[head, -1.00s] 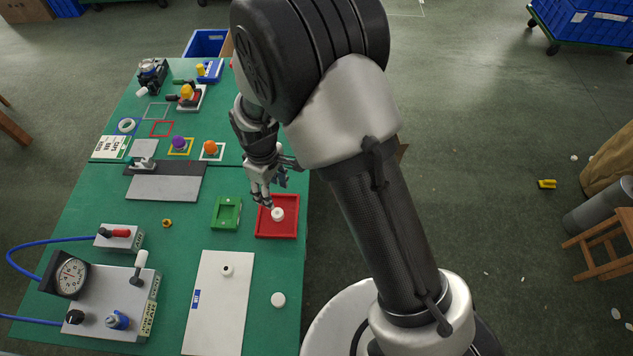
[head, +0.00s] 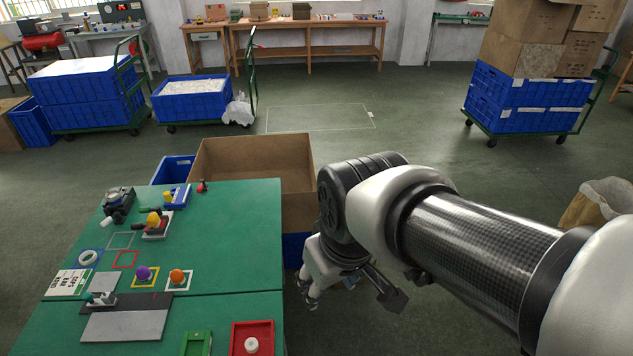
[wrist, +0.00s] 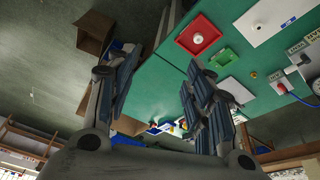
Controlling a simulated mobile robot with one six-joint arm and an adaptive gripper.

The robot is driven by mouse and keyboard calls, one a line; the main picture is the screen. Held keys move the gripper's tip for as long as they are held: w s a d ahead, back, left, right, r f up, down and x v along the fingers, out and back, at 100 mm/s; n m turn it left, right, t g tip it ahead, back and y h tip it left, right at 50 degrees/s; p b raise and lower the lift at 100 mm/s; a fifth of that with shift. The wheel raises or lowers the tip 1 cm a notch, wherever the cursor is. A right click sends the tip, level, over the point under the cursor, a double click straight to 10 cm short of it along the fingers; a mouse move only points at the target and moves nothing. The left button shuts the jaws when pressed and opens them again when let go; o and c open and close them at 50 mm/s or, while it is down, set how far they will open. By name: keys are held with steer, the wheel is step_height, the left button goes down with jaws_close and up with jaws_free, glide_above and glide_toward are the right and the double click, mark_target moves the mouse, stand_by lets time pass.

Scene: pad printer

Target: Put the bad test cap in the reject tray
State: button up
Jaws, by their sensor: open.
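A white cap (head: 251,344) lies in the red tray (head: 266,328) near the right edge of the green table. In the wrist view the same white cap (wrist: 198,39) sits inside the red tray (wrist: 209,28). My gripper (head: 309,292) is off the table's right edge, beyond the red tray and apart from it. In the wrist view my gripper (wrist: 150,75) has its two fingers spread, with nothing between them.
A green tray (head: 197,343) lies left of the red tray. A large open cardboard box (head: 256,165) stands beyond the table's far right, near my arm. Knobs, a dark base with a grey plate (head: 127,324) and coloured frames occupy the table's left.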

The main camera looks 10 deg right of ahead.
steer(key=s+d+r+m+t, duration=0.1)
steer(key=s+d+r+m, duration=0.1)
steer(key=s, duration=0.6)
steer(key=shift+d+m, duration=0.6)
steer(key=shift+d, duration=0.3)
steer(key=shift+s, duration=0.1)
